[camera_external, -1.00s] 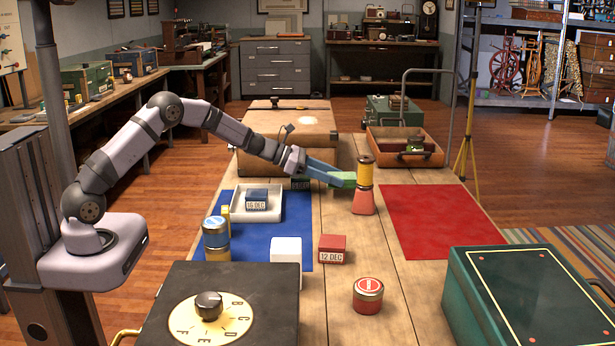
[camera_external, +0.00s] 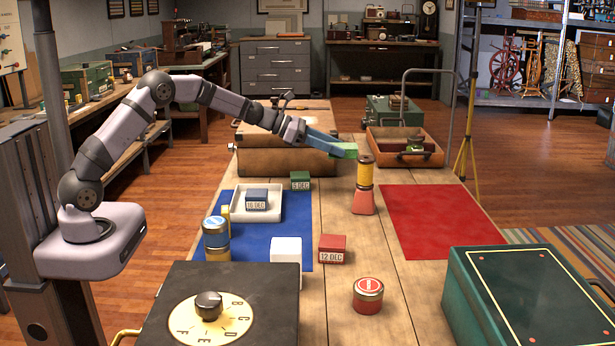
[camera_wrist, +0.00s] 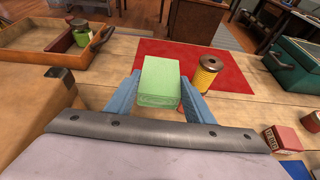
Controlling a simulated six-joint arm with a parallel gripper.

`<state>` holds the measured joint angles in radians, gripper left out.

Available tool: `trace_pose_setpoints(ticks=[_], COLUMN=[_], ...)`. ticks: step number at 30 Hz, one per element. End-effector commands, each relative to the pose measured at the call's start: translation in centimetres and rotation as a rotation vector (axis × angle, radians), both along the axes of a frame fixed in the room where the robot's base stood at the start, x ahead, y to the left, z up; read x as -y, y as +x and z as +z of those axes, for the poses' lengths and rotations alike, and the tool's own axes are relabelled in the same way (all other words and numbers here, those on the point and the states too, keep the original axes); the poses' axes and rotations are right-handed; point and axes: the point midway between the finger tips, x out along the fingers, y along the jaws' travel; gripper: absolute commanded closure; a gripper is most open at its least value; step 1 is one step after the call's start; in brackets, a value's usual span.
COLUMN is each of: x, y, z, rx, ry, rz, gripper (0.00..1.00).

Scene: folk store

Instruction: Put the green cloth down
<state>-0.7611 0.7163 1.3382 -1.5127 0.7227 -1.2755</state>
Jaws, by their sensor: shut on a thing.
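The green cloth (camera_external: 345,151) looks like a compact folded block. My gripper (camera_external: 334,147) is shut on it, and the blue fingers hold it from both sides. In the external view it is up above the wooden table, just left of the top of a yellow spool. The wrist view shows the cloth (camera_wrist: 159,82) between the two fingers (camera_wrist: 160,98), its front edge towards the camera. Nothing is seen under it as support.
The yellow spool (camera_external: 365,175) stands on a red-orange base close to the cloth. A red mat (camera_external: 430,220) lies right, a blue mat (camera_external: 300,225) left. A white tray (camera_external: 236,214) holds a blue date block. A brown case (camera_external: 270,156) and orange tray (camera_external: 430,158) stand behind.

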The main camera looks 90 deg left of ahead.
Motion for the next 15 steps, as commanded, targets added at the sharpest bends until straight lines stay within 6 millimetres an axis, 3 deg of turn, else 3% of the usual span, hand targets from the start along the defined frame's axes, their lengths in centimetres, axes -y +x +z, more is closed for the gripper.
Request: trace_pose_setpoints(ticks=[1,15], x=[0.0,0.0], y=[0.0,0.0], z=[1.8,11.0], rx=[0.001,0.000], ry=[0.001,0.000], rz=[0.000,0.000], gripper=[0.74,0.74])
